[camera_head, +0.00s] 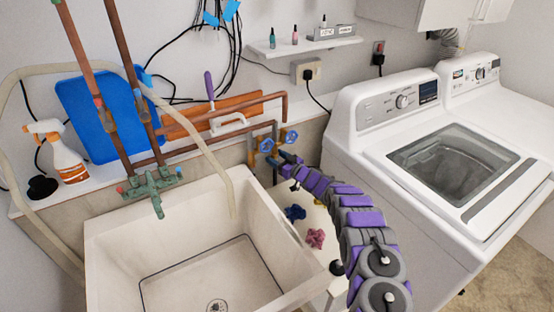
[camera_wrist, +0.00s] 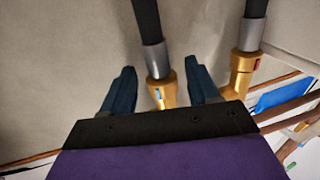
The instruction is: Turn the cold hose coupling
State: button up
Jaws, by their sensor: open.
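The cold hose coupling (camera_wrist: 161,93) is a brass fitting with a blue mark, in the wrist view. A silver sleeve and black hose run from it towards the top of the picture. My gripper (camera_wrist: 159,66) is open, with one dark blue finger on each side of the coupling. A gap shows on both sides, wider on the left. In the head view my gripper (camera_head: 281,161) is at the wall valves with blue handles (camera_head: 290,136), behind the sink's right side. The coupling cannot be made out there.
A second brass coupling (camera_wrist: 243,68) with a red mark is close to my right finger. The sink (camera_head: 105,222) is left of my arm and the washer (camera_head: 345,160) is right. Copper pipes (camera_head: 222,107) run left of the valves. Blue and pink objects lie beside the sink.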

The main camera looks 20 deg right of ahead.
jog(key=c, duration=1)
jog(key=shift+r+m+h+p, duration=0.1)
jog(key=shift+m+h+p, duration=0.25)
jog(key=shift+p, duration=0.45)
jog(key=shift+s+a+r+m+t+h+p, duration=0.1)
jog(key=shift+m+t+h+p, duration=0.45)
jog(key=shift+p, duration=0.6)
jog(key=m+h+p, duration=0.1)
jog(key=h+p, duration=0.1)
jog(key=p, duration=0.1)
jog(key=shift+a+h+p, duration=0.15)
jog(key=shift+h+p, duration=0.15)
jog(key=shift+p, duration=0.1)
jog(key=m+h+p, duration=0.2)
jog(key=h+p, duration=0.1)
jog(key=shift+a+m+t+h+p, duration=0.1)
jog(key=shift+m+t+h+p, duration=0.2)
jog(key=shift+h, duration=0.1)
jog(key=shift+f, duration=0.2)
jog(key=shift+f+m+h, duration=0.1)
jog(key=shift+m+h, duration=0.2)
jog(key=shift+h, duration=0.2)
